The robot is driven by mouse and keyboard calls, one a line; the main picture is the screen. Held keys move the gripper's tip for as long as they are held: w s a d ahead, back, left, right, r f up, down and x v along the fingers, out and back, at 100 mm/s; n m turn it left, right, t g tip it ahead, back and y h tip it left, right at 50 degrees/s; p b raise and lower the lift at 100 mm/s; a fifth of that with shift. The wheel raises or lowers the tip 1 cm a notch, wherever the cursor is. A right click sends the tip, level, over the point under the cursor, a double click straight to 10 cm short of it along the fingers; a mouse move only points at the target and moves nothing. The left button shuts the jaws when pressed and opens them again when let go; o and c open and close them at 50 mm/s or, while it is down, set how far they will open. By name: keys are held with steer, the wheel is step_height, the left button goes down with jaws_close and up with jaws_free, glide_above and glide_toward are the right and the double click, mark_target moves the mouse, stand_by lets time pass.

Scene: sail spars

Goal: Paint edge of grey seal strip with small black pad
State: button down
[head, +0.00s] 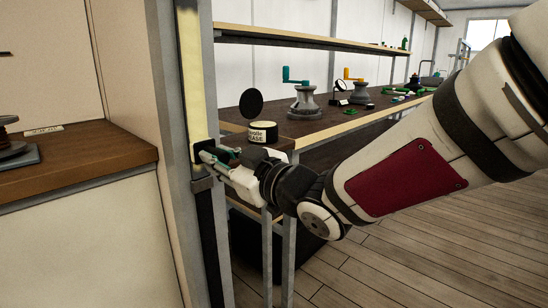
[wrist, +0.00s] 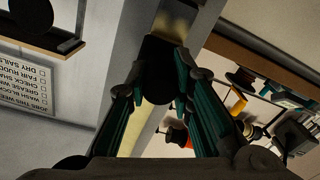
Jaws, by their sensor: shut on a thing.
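A tall upright strip (head: 190,75) runs down a grey post (head: 206,75). It looks pale yellow above my gripper and dark below; I cannot tell whether the dark part is the same strip. My gripper (head: 203,153) is at this strip, at bench height. In the wrist view its green-lined fingers (wrist: 158,85) are shut on a small black pad (wrist: 158,62). The pad lies over the strip, whose pale band (wrist: 147,125) shows between the fingers. Whether the pad touches it is unclear.
An open grease tin (head: 263,132) stands at the near end of the right bench (head: 335,122), close to my gripper, with a round black disc behind it. Winches (head: 304,103) stand farther back. A brown counter (head: 75,165) is left of the post. The floor at right is clear.

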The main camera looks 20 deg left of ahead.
step_height(320, 180, down, 3)
steer(key=b, duration=0.3)
steer(key=shift+f, duration=0.15)
stand_by(0.5)
steer(key=shift+v, duration=2.5)
